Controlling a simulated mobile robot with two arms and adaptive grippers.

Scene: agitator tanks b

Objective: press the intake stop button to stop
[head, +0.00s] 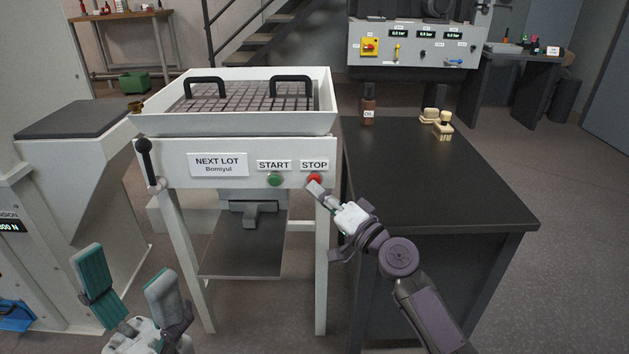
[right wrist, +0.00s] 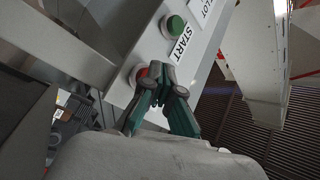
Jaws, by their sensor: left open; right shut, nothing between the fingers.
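The red stop button (head: 314,179) sits on the white front panel of the intake stand, under the STOP label (head: 314,165). The green start button (head: 274,180) is to its left. My right gripper (head: 315,188) is shut and empty, with its tips at the lower edge of the stop button. In the right wrist view the shut fingers (right wrist: 158,72) partly cover the red button (right wrist: 141,74); whether they touch it I cannot tell. The green button (right wrist: 175,25) shows above. My left gripper (head: 130,279) is open and empty, low at the left, away from the panel.
The intake stand's tray (head: 235,122) holds a grate with two black handles. A black lever (head: 147,162) is at the panel's left end.

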